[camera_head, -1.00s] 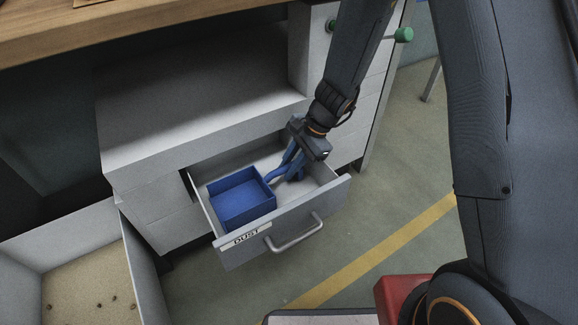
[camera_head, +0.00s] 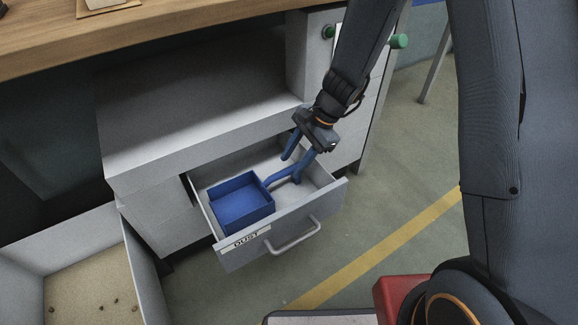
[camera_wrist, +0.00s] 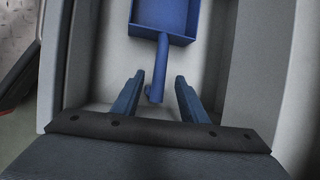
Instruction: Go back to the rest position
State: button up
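A blue dustpan-like tray (camera_head: 241,200) with a handle lies in an open grey drawer (camera_head: 333,200) labelled "DUST". In the wrist view the tray (camera_wrist: 165,17) is at the top, and its handle (camera_wrist: 161,60) points down toward my fingers. My gripper (camera_head: 293,163) is over the handle end of the drawer, with its blue fingers spread apart. In the wrist view my gripper (camera_wrist: 159,77) is open, with the handle's end showing in the gap between the fingers and no finger visibly gripping it.
The drawer belongs to a grey cabinet (camera_head: 200,115) under a wooden worktop (camera_head: 180,30). An open bin (camera_head: 85,285) with small brown bits inside stands at lower left. A green knob (camera_head: 399,41) is at upper right. Floor with a yellow line (camera_head: 385,245) is clear at right.

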jog(key=shift+p+v, duration=0.3)
jog(key=shift+v, duration=1.2)
jog(key=s+a+r+n+h, duration=0.1)
jog(key=s+r+n, duration=0.45)
jog(key=s, duration=0.25)
jog(key=s+a+r+n+h, duration=0.2)
jog(key=s+r+n, duration=0.2)
jog(key=s+n, duration=0.35)
jog(key=s+a+r+n+h, duration=0.1)
jog(key=s+r+n, duration=0.35)
jog(key=s, duration=0.45)
jog(key=d+r+m+p, duration=0.3)
jog(key=d+r+p, duration=0.7)
jog(key=r+p, duration=0.2)
jog(key=d+r+m+h+p, duration=0.1)
jog(key=d+r+m+p, duration=0.2)
jog(key=d+r+p, duration=0.7)
notch_tip(320, 180, up, 3)
jog(key=p, duration=0.5)
jog(key=shift+t, duration=0.3)
jog(key=shift+c, duration=1)
